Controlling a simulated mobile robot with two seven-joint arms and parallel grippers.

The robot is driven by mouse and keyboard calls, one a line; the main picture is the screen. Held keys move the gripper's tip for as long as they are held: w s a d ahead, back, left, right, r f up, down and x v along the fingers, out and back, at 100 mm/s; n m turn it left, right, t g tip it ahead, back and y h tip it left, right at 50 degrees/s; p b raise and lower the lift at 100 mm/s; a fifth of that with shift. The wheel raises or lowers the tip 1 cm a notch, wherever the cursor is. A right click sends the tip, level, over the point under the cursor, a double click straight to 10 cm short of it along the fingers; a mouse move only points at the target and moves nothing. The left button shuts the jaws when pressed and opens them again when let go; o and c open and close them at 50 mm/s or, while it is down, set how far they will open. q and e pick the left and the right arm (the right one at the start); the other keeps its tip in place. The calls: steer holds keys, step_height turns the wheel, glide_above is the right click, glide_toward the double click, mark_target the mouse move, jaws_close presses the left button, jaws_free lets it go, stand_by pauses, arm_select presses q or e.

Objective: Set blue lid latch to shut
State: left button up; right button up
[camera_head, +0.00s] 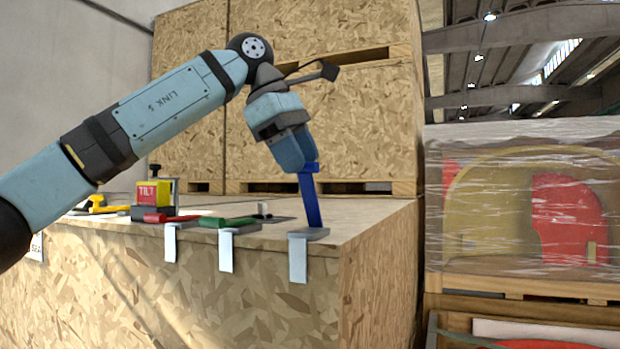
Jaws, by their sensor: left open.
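The blue lid latch (312,203) stands nearly upright on its grey metal bracket (298,258) at the front right corner of the crate (200,290). My left gripper (305,169) points down from above, at the top end of the blue latch. Its jaws are open around or against that end; I cannot tell whether they touch it. The fingers are partly hidden by the gripper body. My right gripper is not in view.
A red latch (172,218) and a green latch (228,222) lie flat on brackets to the left. A yellow latch (98,206) and a yellow-and-red TILT box (153,194) stand further left. Tall crates (330,120) rise behind. A wrapped load (525,210) stands at right.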

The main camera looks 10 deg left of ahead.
mark_target(305, 173)
arm_select(q)
steer(key=x, duration=0.3)
steer(key=shift+a+f, duration=0.15)
steer(key=shift+f, duration=0.1)
steer(key=shift+w+d+f, duration=0.1)
steer(key=shift+d+f, duration=0.15)
jaws_close()
